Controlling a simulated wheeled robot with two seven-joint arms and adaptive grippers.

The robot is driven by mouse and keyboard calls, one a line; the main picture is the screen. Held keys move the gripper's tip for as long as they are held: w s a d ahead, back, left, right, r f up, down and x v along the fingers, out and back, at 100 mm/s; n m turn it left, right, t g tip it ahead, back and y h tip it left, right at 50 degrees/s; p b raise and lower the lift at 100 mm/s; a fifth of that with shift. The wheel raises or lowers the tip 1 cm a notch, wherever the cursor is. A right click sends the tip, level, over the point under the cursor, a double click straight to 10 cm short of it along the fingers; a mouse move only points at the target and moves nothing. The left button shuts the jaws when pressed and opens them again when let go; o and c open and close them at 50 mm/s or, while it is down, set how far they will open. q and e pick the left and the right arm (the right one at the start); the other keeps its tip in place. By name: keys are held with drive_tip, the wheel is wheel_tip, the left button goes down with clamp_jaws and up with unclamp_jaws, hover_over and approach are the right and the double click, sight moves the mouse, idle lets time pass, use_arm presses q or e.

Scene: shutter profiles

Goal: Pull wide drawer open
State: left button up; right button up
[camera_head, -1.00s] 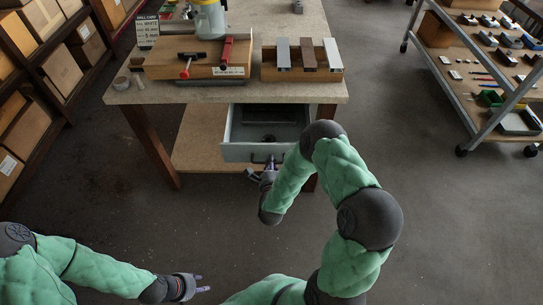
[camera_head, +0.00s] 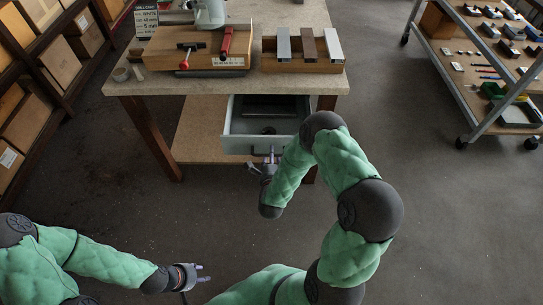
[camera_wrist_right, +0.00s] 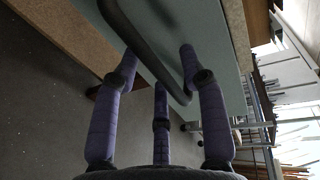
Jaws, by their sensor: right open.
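The wide drawer (camera_head: 236,145) is grey, under the workbench, and stands pulled out with its inside showing. Its dark bar handle (camera_wrist_right: 144,43) crosses the right wrist view close to the drawer's pale front (camera_wrist_right: 205,30). My right gripper (camera_head: 262,160) is at the drawer front. In the wrist view its purple fingers (camera_wrist_right: 160,70) are spread apart, with the handle passing between them; I cannot tell whether they touch it. My left gripper (camera_head: 202,273) is empty, low in the head view and away from the bench, its fingertips apart.
The workbench top (camera_head: 190,87) carries a wooden block with tools (camera_head: 200,55) and a wooden rack of profiles (camera_head: 303,65). Shelves with boxes (camera_head: 45,80) stand at the left. A wheeled cart (camera_head: 480,60) stands at the right. The floor before the drawer is clear.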

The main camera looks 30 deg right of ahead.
drive_tip(key=v, duration=1.1)
drive_tip(key=shift+s+a, duration=0.25)
drive_tip(key=shift+s, duration=0.05)
drive_tip(key=a+f+n+g+y, duration=0.5)
drive_tip(key=a+f+n+y, duration=0.2)
drive_tip(key=f+n, duration=0.3)
drive_tip(key=s+a+f+n+g+y, duration=0.5)
drive_tip(key=s+a+n+g, duration=0.3)
drive_tip(key=s+n, duration=0.3)
drive_tip(key=shift+s+a+f+n, duration=0.35)
drive_tip(key=shift+a+f+n, duration=0.15)
drive_tip(key=shift+a, duration=0.1)
